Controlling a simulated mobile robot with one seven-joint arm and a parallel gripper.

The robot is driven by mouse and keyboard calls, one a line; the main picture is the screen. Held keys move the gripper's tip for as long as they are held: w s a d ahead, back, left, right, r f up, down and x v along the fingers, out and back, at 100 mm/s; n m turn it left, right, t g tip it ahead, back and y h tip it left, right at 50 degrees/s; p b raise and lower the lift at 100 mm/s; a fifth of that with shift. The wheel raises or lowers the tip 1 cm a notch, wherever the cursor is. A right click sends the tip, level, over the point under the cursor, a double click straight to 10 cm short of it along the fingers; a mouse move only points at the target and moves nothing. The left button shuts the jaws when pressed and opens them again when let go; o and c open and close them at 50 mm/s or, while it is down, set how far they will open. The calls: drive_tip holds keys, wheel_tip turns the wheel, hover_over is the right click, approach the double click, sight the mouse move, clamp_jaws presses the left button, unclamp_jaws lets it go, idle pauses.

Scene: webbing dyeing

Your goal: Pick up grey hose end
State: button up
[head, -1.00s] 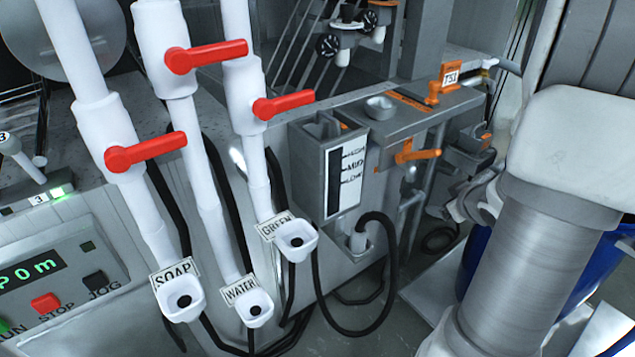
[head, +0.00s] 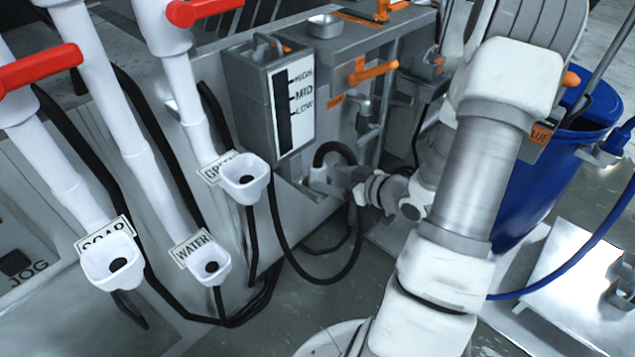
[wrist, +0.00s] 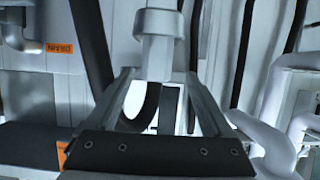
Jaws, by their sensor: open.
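The grey hose end (wrist: 158,50) is a pale grey cylinder with a wider collar, seen at the top middle of the wrist view. A black hose (wrist: 147,108) curves beside it, and in the head view the hose (head: 352,265) hangs in a loop below the grey tank. My gripper (wrist: 159,76) is open, with one finger on each side of the hose end; whether either finger touches it I cannot tell. In the head view my gripper (head: 328,180) is at the tank's lower front and mostly hides the hose end.
The level-marked tank (head: 255,95) stands behind. White funnels labelled SOAP (head: 108,265), WATER (head: 210,265) and GREEN (head: 245,185) are to the left, with red-handled valves above. An orange lever (head: 372,70) juts out above my gripper. A blue bucket (head: 535,190) stands right.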

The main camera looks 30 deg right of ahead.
sight(322, 175)
drive_tip(key=x, duration=0.3)
drive_tip(key=shift+w+a+f+b, duration=0.1)
drive_tip(key=shift+w+f+b, duration=0.05)
drive_tip(key=shift+w+b, duration=0.15)
drive_tip(key=b+x, duration=0.1)
drive_tip(key=x, duration=0.1)
drive_tip(key=b+x, duration=0.1)
drive_tip(key=x, duration=0.2)
drive_tip(key=shift+d, duration=0.2)
clamp_jaws()
